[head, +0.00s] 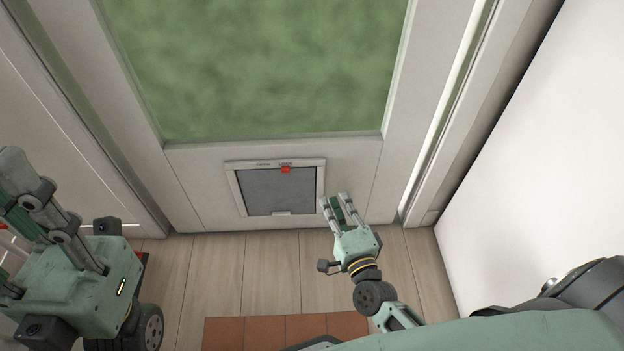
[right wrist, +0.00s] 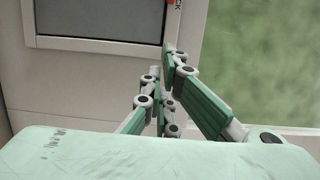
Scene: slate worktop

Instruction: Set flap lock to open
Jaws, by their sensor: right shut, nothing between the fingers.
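The pet flap (head: 278,190) is a grey panel in a white frame, low in the door. A small red slider (head: 286,170) sits on the frame's top edge, under the right-hand label, which seems to read LOCK; the left-hand label seems to read OPEN. A sliver of the red slider shows at the top edge of the right wrist view (right wrist: 170,3). My right gripper (head: 335,201) is shut and empty, right of the flap and below the slider, apart from it in the head view. My left gripper (head: 27,182) is at the far left; its finger opening is unclear.
The white door (head: 205,185) has a large green-looking pane (head: 255,65) above the flap. A white wall (head: 540,150) rises on the right. A reddish-brown tiled mat (head: 265,332) lies on the plank floor (head: 215,280). The space before the flap looks clear.

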